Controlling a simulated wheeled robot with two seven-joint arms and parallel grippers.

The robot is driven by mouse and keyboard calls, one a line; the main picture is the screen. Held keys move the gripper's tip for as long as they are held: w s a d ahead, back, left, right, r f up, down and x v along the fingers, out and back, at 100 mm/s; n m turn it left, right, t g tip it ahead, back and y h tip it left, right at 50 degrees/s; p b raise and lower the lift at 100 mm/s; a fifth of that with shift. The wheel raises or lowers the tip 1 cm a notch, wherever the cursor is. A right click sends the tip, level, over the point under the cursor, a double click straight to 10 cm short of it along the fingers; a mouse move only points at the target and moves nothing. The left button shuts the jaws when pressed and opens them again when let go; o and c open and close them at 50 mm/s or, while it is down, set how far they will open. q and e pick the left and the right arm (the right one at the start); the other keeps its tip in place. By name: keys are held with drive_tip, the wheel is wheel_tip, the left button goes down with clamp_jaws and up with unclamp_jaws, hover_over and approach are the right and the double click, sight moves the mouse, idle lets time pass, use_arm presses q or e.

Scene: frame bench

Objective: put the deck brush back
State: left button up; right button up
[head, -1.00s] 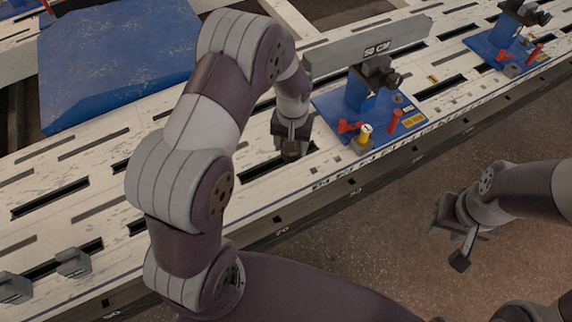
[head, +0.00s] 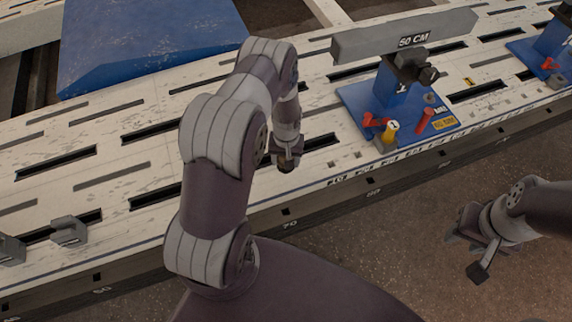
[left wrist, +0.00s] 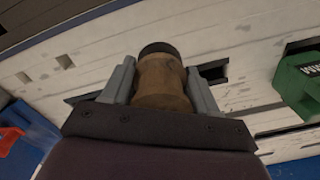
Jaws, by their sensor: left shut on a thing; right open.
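My left gripper (head: 287,162) is over the white slotted bench (head: 235,130), left of a blue clamp stand. In the left wrist view its two grey fingers (left wrist: 160,85) are shut on a brown, wood-coloured round handle with a dark end, which I take to be the deck brush (left wrist: 160,88). The rest of the brush is hidden, and no bristles show. In the head view only a small dark end shows at the fingertips. My right gripper (head: 466,255) is open and empty, over the floor in front of the bench.
The blue stand (head: 360,105) carries a grey "50 CM" beam (head: 400,36), with red and yellow parts at its base. Grey blocks (head: 70,230) sit at the left. A blue ramp (head: 150,40) lies behind. A green block (left wrist: 302,82) shows in the left wrist view.

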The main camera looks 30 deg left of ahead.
use_arm(q)
drive_tip(key=shift+f, duration=1.3)
drive_tip(key=shift+f+b, duration=0.1)
drive_tip(key=shift+b, duration=0.2)
drive_tip(key=o, duration=1.2)
